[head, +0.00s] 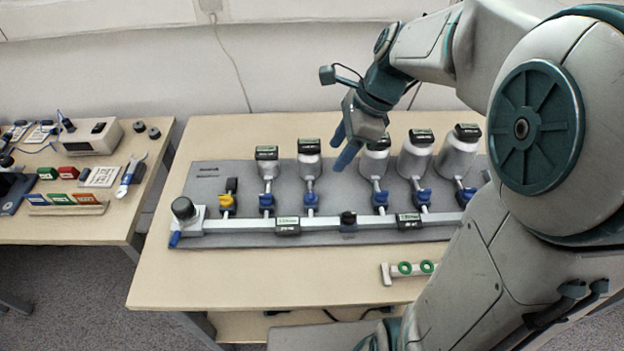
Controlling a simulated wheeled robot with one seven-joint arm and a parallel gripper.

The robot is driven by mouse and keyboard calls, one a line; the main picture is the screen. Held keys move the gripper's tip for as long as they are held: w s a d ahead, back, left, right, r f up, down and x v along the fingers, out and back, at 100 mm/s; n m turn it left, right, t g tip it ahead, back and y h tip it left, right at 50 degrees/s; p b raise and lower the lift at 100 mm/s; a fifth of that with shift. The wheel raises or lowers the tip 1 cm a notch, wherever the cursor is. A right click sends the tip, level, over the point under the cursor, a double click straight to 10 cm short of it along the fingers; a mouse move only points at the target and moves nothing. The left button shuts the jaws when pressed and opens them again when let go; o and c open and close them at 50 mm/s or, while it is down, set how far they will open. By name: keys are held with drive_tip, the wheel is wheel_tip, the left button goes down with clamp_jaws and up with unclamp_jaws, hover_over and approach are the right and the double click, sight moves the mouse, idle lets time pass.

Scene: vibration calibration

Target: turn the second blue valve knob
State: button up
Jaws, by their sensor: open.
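A row of blue valve knobs runs along a grey manifold pipe (255,226) on a grey board. The first blue knob from the left (266,201) sits right of a yellow knob (227,202). The second blue valve knob (311,200) stands below a silver canister with a dark cap (309,165). More blue knobs follow to the right, such as the third (379,198). My gripper (342,150) is open and empty, its blue fingers pointing down. In the picture it is above and right of the second blue knob, apart from it.
Several capped canisters (415,155) stand behind the knobs, close around my gripper. A black-topped grey unit (185,212) ends the pipe at left. A bracket with green rings (404,270) lies on the table front. My arm hides the board's right end. The table's front left is clear.

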sight(311, 194)
drive_tip(key=b+x, duration=0.3)
drive_tip(key=x, duration=1)
drive_tip(key=shift+a+f, duration=0.2)
drive_tip(key=shift+f, duration=0.05)
drive_tip(key=c, duration=1)
